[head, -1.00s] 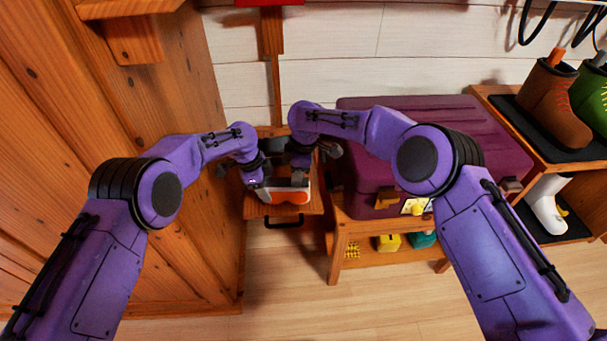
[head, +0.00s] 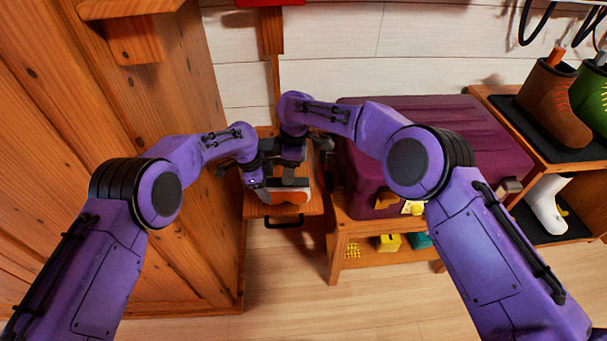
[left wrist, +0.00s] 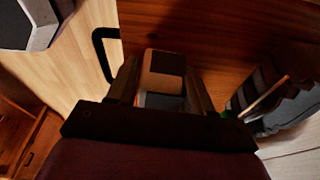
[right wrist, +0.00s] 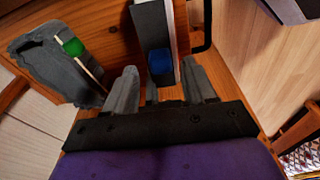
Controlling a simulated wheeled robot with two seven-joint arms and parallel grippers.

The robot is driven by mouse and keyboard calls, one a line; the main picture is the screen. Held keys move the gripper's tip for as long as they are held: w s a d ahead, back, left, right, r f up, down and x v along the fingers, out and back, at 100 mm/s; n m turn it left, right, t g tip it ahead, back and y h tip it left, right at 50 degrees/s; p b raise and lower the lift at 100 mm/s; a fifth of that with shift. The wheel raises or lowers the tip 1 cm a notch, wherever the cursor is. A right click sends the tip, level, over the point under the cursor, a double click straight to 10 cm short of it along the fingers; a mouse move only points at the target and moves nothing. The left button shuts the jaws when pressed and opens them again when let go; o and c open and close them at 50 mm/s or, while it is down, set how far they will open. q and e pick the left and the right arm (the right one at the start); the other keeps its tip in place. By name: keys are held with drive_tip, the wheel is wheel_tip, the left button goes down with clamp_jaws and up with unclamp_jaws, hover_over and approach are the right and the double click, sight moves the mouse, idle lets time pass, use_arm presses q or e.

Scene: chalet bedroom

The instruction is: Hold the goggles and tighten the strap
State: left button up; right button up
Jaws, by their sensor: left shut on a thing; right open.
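The goggles (head: 290,197), with an orange lens and pale frame, are at the front of a small wooden stand's top. My left gripper (head: 266,190) is shut on their left end. In the left wrist view, a pale block with a dark patch (left wrist: 163,72) sits between that gripper's fingers (left wrist: 160,92). My right gripper (head: 292,172) is open just behind the goggles. In the right wrist view, a dark strap-like band with a pale edge and a blue piece (right wrist: 160,65) lies just ahead of its fingers (right wrist: 160,88). The rest of the strap is hidden.
The stand has a dark drawer handle (head: 284,222). A grey cloth-like item with a green tab (right wrist: 50,62) lies on it behind the grippers. A purple suitcase (head: 470,135) on a wooden bench is close on the right. A wooden wall (head: 150,80) bounds the left.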

drive_tip(key=r, duration=0.3)
drive_tip(key=shift+d+r, duration=0.2)
drive_tip(key=shift+d, duration=0.05)
use_arm(q)
drive_tip(key=o, duration=1.1)
drive_tip(key=shift+c, duration=0.2)
drive_tip(key=v, duration=0.7)
drive_tip(key=shift+r, duration=0.2)
drive_tip(key=shift+s+a, duration=0.1)
use_arm(e)
drive_tip(key=shift+s+f, duration=0.1)
